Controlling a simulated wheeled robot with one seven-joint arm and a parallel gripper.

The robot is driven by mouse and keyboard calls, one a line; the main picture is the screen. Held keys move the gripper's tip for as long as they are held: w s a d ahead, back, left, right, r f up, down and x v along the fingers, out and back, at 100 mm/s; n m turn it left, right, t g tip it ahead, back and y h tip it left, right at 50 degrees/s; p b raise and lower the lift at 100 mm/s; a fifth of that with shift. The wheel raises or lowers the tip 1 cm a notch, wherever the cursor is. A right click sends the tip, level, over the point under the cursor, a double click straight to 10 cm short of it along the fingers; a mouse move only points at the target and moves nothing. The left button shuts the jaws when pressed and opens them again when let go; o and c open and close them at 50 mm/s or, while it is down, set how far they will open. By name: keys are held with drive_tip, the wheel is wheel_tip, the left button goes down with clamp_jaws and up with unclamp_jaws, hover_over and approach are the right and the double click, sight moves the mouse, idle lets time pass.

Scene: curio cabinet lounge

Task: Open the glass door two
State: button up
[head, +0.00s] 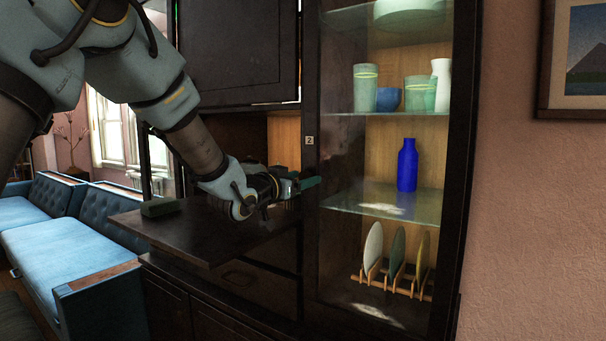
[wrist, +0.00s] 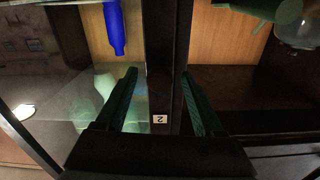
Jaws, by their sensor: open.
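Glass door two (head: 311,215) is the tall dark-framed door on the right of the cabinet. A small "2" label (head: 309,140) sits on its left frame. The door looks shut in the head view. My gripper (head: 312,183) is at that left frame, just below the label. In the wrist view the open fingers (wrist: 162,95) lie either side of the dark upright carrying the label (wrist: 158,119). I cannot tell whether either finger touches it. No separate handle is clear to see.
Behind the glass are a blue bottle (head: 407,165), cups (head: 367,88) and plates in a rack (head: 397,255). A blue sofa (head: 70,235) stands at left; a wall is at right.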

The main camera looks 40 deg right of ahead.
drive_tip(key=shift+d, duration=0.35)
drive_tip(key=shift+c, duration=0.4)
clamp_jaws()
idle(0.9)
